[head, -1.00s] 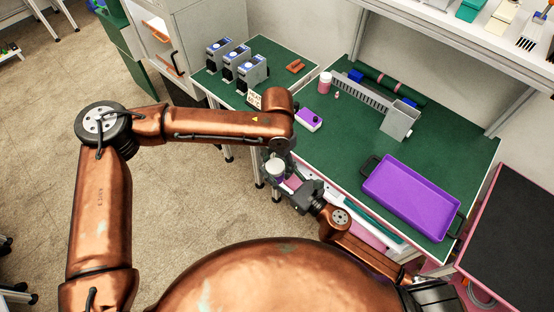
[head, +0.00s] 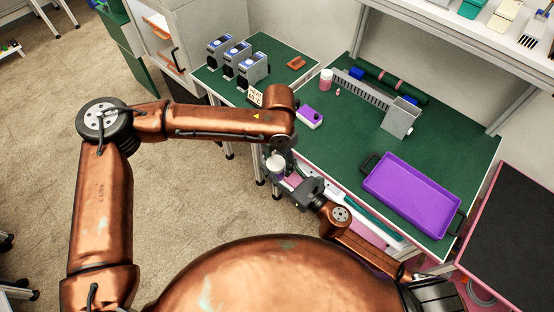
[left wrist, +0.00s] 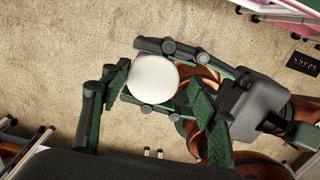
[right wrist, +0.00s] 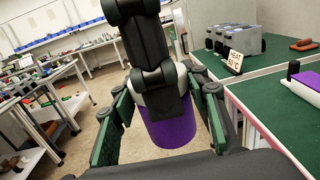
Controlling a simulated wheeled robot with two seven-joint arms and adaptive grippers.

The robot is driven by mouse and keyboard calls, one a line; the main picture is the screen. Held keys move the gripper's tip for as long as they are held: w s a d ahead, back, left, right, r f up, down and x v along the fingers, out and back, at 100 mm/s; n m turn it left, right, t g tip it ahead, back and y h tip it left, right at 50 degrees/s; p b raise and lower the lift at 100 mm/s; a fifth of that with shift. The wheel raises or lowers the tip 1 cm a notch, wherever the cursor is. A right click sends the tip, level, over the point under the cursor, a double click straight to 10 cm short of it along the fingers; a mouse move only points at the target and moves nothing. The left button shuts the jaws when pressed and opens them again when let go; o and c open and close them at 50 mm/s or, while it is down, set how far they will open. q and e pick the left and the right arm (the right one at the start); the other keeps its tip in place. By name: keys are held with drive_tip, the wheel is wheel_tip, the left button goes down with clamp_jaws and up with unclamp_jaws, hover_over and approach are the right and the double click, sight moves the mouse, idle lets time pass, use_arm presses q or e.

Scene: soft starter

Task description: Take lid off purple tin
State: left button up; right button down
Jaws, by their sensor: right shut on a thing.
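The purple tin (right wrist: 170,128) is upright in the right wrist view, between the green pads of my right gripper (right wrist: 162,95). My right gripper is shut on it and holds it off the table, in front of the bench. Its round white lid (left wrist: 153,83) shows from above in the left wrist view and also in the head view (head: 275,162). My left gripper (left wrist: 160,95) is over the lid with its fingers apart on either side. A gap shows between the lid and the right-hand finger. In the right wrist view, my left gripper hides part of the lid.
The green bench holds a purple tray (head: 412,196), a purple-and-white box (head: 310,117), a pink jar with a white lid (head: 326,80) and a grey rack (head: 362,95). Several grey units (head: 253,70) and a sign (head: 256,96) stand on the side table. Open floor lies left.

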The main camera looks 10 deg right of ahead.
use_arm(q)
drive_tip(key=shift+o, duration=0.9)
drive_tip(key=shift+r, duration=0.1)
drive_tip(key=shift+r, duration=2.4)
drive_tip(key=shift+c, duration=0.4)
drive_tip(key=r, duration=0.2)
drive_tip(key=shift+w+a+r, duration=0.15)
drive_tip(key=shift+a+r, duration=0.15)
drive_tip(key=shift+r, duration=0.05)
drive_tip(key=shift+f, duration=3.85)
drive_tip(key=c, duration=1.2)
drive_tip(key=shift+w+a+r+n, duration=0.1)
drive_tip(key=shift+n, duration=1.6)
